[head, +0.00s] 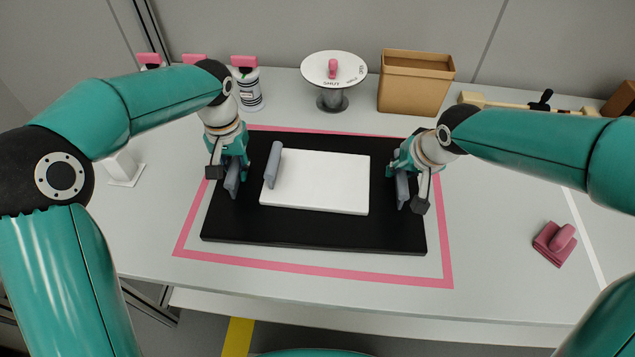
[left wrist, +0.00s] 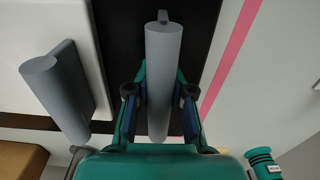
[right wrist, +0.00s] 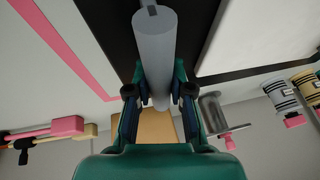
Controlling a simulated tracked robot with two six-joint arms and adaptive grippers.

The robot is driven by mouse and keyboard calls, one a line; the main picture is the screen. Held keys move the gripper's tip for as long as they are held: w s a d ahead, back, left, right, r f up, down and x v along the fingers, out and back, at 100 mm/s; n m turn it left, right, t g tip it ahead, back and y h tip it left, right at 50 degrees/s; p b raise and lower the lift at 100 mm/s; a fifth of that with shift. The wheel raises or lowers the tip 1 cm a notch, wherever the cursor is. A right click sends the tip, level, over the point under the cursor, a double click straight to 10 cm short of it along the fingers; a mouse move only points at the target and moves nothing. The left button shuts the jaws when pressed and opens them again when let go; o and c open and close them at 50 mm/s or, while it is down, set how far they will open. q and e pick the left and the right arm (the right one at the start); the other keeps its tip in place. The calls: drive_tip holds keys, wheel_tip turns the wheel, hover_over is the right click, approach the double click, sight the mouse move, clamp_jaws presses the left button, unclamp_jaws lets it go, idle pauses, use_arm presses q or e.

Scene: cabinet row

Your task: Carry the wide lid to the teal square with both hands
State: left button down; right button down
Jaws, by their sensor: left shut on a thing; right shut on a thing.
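The wide lid is a black slab (head: 315,231) inside a pink outlined square (head: 300,267) on the table; I cannot tell whether it touches the table. A grey bar handle stands near each end of it. My left gripper (head: 232,180) is shut on the left handle, also seen in the left wrist view (left wrist: 160,80). My right gripper (head: 407,192) is shut on the right handle, also seen in the right wrist view (right wrist: 156,55). A white board (head: 325,180) with one grey handle (head: 273,165) lies on the slab. No teal square shows.
Behind stand several pink-topped canisters (head: 247,85), a round white sign on a stand (head: 333,69) and a brown box (head: 415,82).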

sight(235, 161)
use_arm(q)
drive_tip(key=shift+r, duration=0.3)
use_arm(e)
drive_tip(key=shift+w+r, duration=0.1)
drive_tip(key=shift+r, duration=0.15)
